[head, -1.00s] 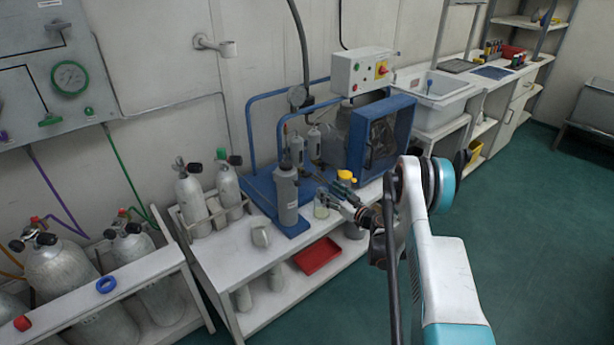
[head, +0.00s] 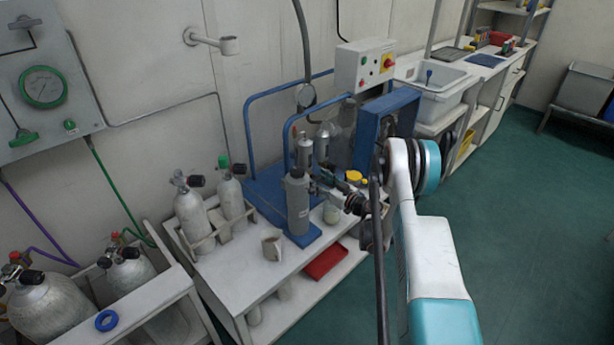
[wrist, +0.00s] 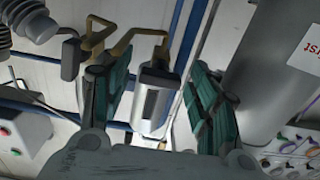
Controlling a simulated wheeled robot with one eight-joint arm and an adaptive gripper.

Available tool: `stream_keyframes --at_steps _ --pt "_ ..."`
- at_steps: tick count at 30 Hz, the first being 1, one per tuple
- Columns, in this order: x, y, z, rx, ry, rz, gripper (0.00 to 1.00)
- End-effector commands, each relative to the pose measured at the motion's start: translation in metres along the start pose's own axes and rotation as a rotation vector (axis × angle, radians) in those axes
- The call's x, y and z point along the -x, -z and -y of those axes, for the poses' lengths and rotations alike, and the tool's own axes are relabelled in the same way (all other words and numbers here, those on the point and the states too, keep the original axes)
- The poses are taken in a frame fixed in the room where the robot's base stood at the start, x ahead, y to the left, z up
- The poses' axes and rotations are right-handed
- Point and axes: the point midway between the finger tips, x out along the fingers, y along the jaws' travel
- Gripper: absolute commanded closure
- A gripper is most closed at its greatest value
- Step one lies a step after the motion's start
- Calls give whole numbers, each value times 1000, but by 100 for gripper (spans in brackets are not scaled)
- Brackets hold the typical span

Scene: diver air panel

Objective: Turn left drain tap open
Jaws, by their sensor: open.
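My gripper (head: 330,182) is open beside the tall grey cylinder, low in front of two small silver cylinders (head: 304,152) on the blue-framed unit. In the wrist view, which looks upside down, the green-padded fingers (wrist: 155,85) stand apart. A silver cylinder (wrist: 153,100) shows between them, apparently beyond the fingertips. Brass-coloured bent pipes (wrist: 122,45) and a dark grey block or handle (wrist: 70,60) lie at its end. I cannot tell which of these is the left drain tap, or whether a finger touches anything. In the head view the tap area is too small to make out.
The tall grey cylinder (head: 298,205) stands close at the gripper's left; it also fills the wrist view's upper right (wrist: 275,60). A jar (head: 331,213), a yellow-topped item (head: 354,176) and a red tray (head: 325,260) are nearby. The control box (head: 365,65) is above.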

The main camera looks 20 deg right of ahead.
Motion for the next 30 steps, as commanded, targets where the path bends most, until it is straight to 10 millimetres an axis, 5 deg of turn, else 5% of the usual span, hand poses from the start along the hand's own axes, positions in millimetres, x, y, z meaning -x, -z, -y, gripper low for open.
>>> stream_keyframes --at_steps 11,17,30 --pt "2 0 -2 0 -1 0 47" --pt "2 0 -2 0 -1 0 90" --pt "2 0 -1 62 0 0 90"
